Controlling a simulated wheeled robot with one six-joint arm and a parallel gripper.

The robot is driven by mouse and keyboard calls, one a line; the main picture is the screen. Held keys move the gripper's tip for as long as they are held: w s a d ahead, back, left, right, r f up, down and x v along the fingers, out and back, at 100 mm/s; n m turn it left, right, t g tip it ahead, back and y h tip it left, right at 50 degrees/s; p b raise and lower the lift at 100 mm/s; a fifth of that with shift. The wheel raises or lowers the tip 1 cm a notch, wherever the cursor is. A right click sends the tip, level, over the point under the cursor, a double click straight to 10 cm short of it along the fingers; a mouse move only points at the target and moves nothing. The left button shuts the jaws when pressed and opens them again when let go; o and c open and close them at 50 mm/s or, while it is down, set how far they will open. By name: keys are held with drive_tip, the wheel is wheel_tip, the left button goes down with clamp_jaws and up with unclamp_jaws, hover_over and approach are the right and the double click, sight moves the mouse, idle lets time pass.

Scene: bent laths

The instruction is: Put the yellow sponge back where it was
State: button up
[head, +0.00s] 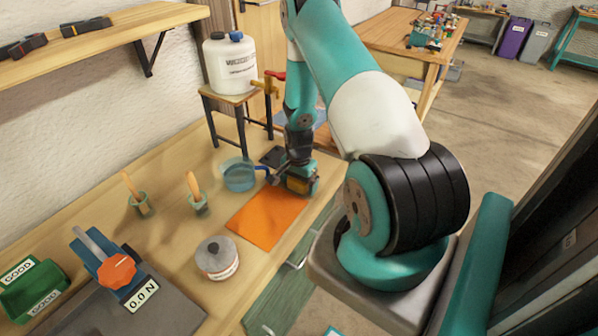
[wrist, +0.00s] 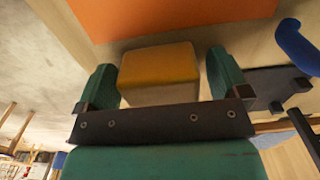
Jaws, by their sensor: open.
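The yellow sponge (wrist: 158,68), with a paler lower side, sits between the two fingers of my gripper (wrist: 163,85) in the wrist view. The fingers are open; a gap shows on the sponge's right, while the left finger is very close to it, and I cannot tell if they touch. In the head view my gripper (head: 297,182) is low over the bench beside the far edge of the orange mat (head: 262,219). The sponge is mostly hidden there by the gripper. In the wrist view bare wood shows between the sponge and the mat (wrist: 180,12).
A blue see-through pan (head: 238,177) stands left of my gripper, its handle (wrist: 298,45) close by. A dark plate (head: 271,156) lies behind. Two wooden-handled tools in green cups, a grey round weight (head: 217,258) and a force gauge stand nearer. A white canister (head: 231,62) stands on a stool.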

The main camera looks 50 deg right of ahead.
wheel_tip(320, 180, up, 12)
drive_tip(key=b, duration=0.3)
drive_tip(key=w+a+r+n+t+y, duration=0.1)
drive_tip(key=a+r+n, duration=0.6)
drive_tip(key=a, duration=0.5)
drive_tip(key=a+r+n+y, duration=0.1)
drive_tip(key=a+r+n, duration=0.3)
drive_tip(key=a+r, duration=0.55)
drive_tip(key=s+a+r+n+y, duration=0.1)
drive_tip(key=s+a+r+n, duration=0.2)
drive_tip(key=s+a+n, duration=0.3)
drive_tip(key=s+a+r+n+g+y, duration=0.1)
drive_tip(key=s+a+r+n, duration=0.3)
drive_tip(key=s+a+n, duration=0.3)
drive_tip(key=s+a, duration=0.3)
drive_tip(key=shift+a+r, duration=0.25)
drive_tip(key=shift+a, duration=0.1)
drive_tip(key=shift+s, duration=0.1)
wheel_tip(320, 180, down, 2)
drive_tip(key=shift+f+b, duration=0.2)
drive_tip(key=shift+b, duration=0.8)
